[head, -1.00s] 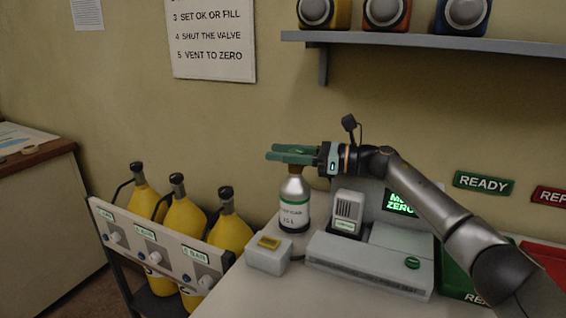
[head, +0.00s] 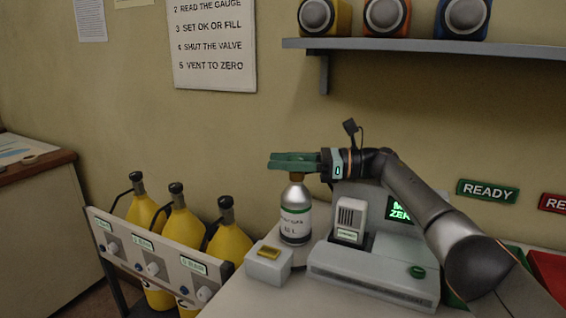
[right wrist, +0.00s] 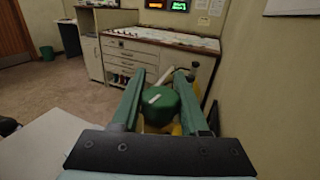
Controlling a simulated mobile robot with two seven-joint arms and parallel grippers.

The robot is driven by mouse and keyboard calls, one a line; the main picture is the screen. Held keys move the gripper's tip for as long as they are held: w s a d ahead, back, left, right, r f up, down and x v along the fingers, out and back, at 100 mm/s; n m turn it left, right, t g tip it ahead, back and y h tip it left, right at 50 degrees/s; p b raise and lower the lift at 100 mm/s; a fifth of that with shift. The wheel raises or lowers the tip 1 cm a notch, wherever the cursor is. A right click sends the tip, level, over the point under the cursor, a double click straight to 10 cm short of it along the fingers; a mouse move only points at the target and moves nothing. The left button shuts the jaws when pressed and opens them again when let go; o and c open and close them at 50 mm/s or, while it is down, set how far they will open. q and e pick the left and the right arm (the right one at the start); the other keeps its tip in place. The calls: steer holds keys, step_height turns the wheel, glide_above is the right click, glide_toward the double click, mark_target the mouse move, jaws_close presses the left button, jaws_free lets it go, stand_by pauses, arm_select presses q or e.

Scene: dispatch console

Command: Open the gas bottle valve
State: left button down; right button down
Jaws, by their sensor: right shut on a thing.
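The gas bottle (head: 296,212) is silver with a green band and a white label. It stands upright on the grey bench beside the console. My right gripper (head: 290,162) reaches in level from the right at the bottle's top. In the right wrist view its two green fingers (right wrist: 160,98) are on either side of a round green valve knob (right wrist: 162,108) with a pale mark on top. The gripper is shut on this knob. In the head view the fingers hide most of the knob. My left gripper is not in view.
A grey console (head: 375,270) with a green lit screen stands right of the bottle. A small grey box (head: 268,264) with a yellow top stands in front. Several yellow cylinders (head: 183,230) stand in a rack at left. A shelf (head: 430,46) hangs above.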

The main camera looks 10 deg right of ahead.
steer(key=shift+c, duration=2.1)
jaws_free()
steer(key=v, duration=1.2)
steer(key=shift+d, duration=0.25)
